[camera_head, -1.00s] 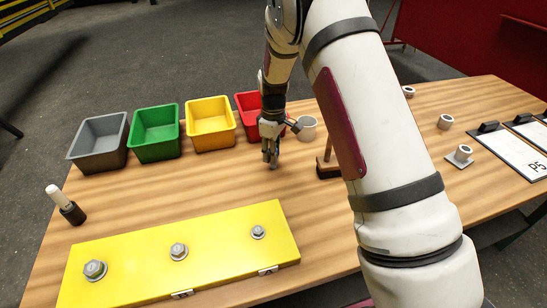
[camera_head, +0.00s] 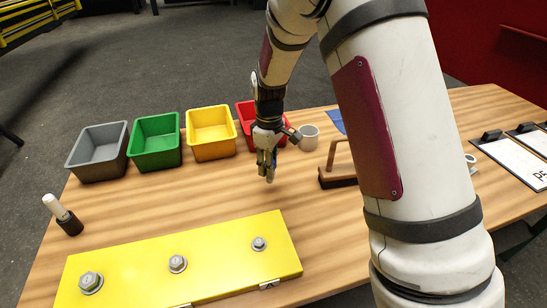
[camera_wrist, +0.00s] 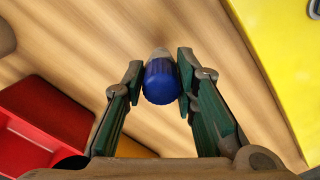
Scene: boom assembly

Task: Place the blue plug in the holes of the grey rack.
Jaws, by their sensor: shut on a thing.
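In the head view my gripper (camera_head: 268,178) points down over the wooden table, between the coloured bins and the yellow plate. In the wrist view my gripper (camera_wrist: 161,72) is shut on the blue plug (camera_wrist: 163,84), with a finger on each side of it. The plug's ribbed blue end faces the camera, and a greyish part shows beyond it. The plug is hardly visible in the head view. I cannot make out a grey rack with holes in either view.
Grey (camera_head: 98,175), green (camera_head: 155,160), yellow (camera_head: 212,152) and red (camera_head: 246,130) bins stand behind. A yellow plate (camera_head: 215,252) with bolts lies in front. A white mug (camera_head: 309,138) and a brush (camera_head: 338,160) stand right of my gripper.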

